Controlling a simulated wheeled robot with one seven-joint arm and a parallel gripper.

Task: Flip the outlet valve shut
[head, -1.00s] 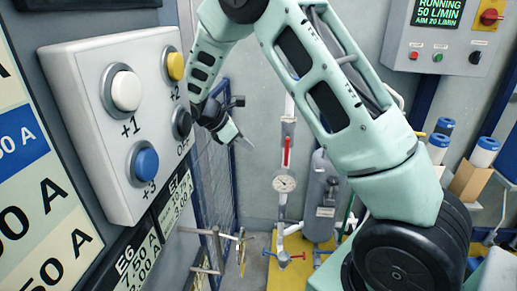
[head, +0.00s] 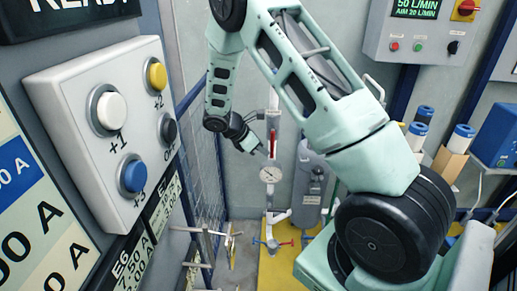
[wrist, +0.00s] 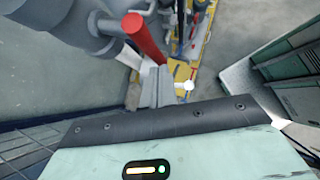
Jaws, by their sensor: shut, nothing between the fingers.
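A red lever (head: 275,143) stands upright along the vertical grey pipe, above a round white gauge (head: 270,174). I take it for the outlet valve's handle. In the wrist view the red lever (wrist: 146,40) sticks out from grey pipework, just beyond my fingertips. My gripper (head: 262,151) is shut and empty, its tip close to the lever's lower left side in the head view. In the wrist view my closed gripper fingers (wrist: 157,82) point at the lever's end; I cannot tell whether they touch it.
A lower valve with a red and blue handle (head: 271,243) sits at the pipe's foot. A grey tank (head: 312,190) stands right of the pipe. A button panel (head: 105,125) and mesh fence (head: 206,190) are at left. The control box display (head: 415,9) reads 50 L/MIN, AIM 20 L/MIN.

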